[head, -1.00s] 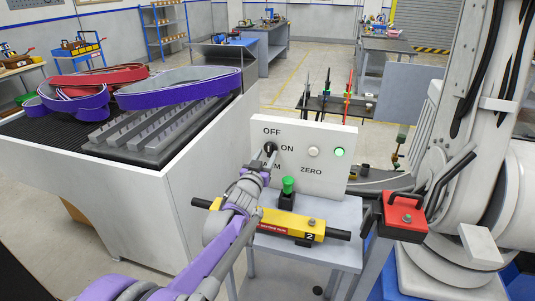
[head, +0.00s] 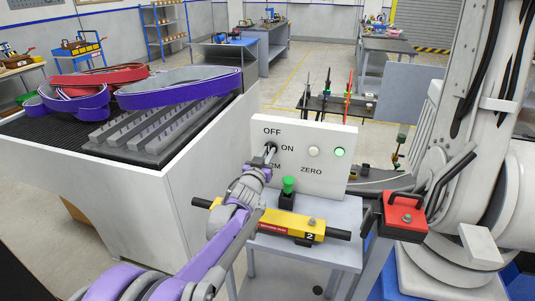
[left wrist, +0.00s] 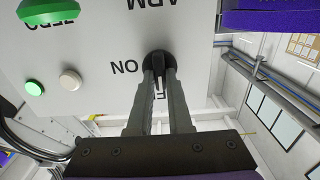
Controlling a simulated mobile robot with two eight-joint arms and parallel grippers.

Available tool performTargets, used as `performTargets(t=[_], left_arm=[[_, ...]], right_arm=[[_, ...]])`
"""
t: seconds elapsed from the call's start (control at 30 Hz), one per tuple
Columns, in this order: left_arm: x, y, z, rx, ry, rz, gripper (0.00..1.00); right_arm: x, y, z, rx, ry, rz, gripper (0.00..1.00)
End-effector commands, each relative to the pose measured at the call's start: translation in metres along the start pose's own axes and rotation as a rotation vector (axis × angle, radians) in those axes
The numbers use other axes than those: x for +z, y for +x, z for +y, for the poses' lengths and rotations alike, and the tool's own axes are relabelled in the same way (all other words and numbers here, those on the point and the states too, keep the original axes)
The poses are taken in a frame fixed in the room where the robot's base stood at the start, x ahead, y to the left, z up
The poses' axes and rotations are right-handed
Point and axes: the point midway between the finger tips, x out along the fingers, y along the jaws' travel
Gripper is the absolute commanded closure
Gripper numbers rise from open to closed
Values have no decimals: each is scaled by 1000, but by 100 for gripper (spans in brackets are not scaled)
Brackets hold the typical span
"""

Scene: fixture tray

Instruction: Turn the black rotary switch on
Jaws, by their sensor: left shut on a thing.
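The black rotary switch (left wrist: 156,60) sits on a white panel (head: 326,167) labelled OFF, ON, ARM and ZERO. In the head view the switch is mostly hidden by my left gripper (head: 270,153). In the left wrist view, where the panel appears upside down, the two fingers of my left gripper (left wrist: 160,75) are shut on the switch from both sides. Its handle, between the fingers, seems to lie toward the OFF label, which they partly cover. The ON label (left wrist: 123,67) is clear beside it. My right gripper is not in view.
A white button (head: 314,152) and a lit green button (head: 339,152) are on the panel. A green-topped button (head: 288,185) and a yellow bar (head: 270,221) stand in front. Left is a bench (head: 120,205) with purple and red belts.

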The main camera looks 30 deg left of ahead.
Motion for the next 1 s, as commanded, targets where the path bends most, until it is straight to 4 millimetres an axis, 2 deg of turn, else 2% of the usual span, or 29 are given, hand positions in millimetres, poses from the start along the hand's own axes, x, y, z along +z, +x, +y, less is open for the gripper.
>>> performTargets(t=[0.23, 0.47, 1.0], left_arm=[[0, 0, 0, 0, 32, 0, 100], [0, 0, 1, 0, 153, 1, 100], [0, 0, 3, 0, 650, 1, 100]], right_arm=[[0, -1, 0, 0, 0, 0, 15], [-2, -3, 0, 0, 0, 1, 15], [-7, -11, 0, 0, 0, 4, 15]])
